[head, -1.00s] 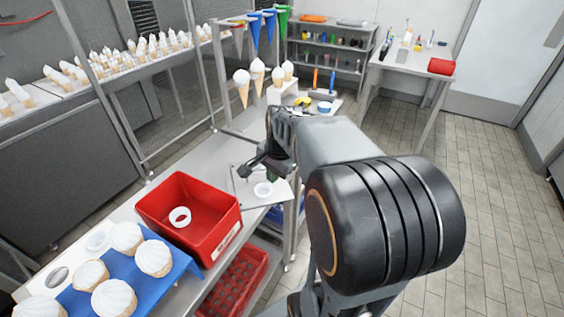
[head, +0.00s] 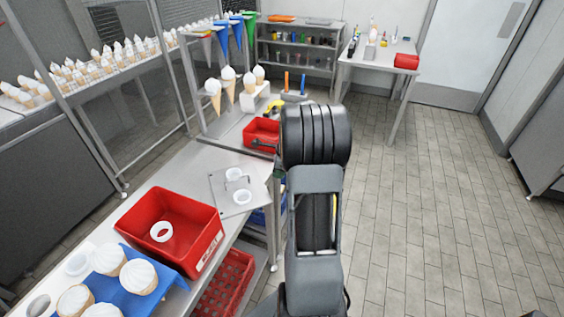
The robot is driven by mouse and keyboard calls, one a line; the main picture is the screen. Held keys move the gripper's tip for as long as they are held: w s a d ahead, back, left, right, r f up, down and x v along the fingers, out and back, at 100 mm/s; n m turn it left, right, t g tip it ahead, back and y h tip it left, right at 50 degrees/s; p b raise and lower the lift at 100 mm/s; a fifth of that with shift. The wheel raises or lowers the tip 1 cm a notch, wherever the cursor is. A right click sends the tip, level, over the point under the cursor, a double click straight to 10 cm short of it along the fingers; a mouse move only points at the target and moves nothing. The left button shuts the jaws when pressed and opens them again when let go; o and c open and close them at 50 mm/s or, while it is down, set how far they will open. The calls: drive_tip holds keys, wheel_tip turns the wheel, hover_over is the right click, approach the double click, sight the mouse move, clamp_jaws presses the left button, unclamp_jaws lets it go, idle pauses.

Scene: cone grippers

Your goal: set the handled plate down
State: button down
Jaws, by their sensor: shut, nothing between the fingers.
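The handled plate (head: 220,188) is a thin grey metal sheet on the steel bench, beside the large red bin and close to the bench's front edge. Two white rings or cups show on it, one near its back (head: 234,174) and one near its front (head: 243,196). A thin upright piece, perhaps its handle, shows by the back one. My gripper (head: 262,146) is beyond and right of the plate, apart from it, in front of a smaller red bin (head: 262,131). It is shut and empty; my arm hides most of it.
The large red bin (head: 200,255) with a white ring (head: 161,231) inside stands left of the plate. A blue tray (head: 172,277) of filled cones is at front left. A rack (head: 190,85) holds cones farther back. Tiled floor is free at right.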

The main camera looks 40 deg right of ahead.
sight(265, 179)
drive_tip(key=shift+w+a+f+p, duration=0.2)
drive_tip(key=shift+w+a+f, duration=0.05)
drive_tip(key=shift+w+a, duration=0.55)
drive_tip(key=shift+w+a+f+p, duration=0.2)
drive_tip(key=shift+w+a+f, duration=0.05)
drive_tip(key=shift+w+a, duration=0.5)
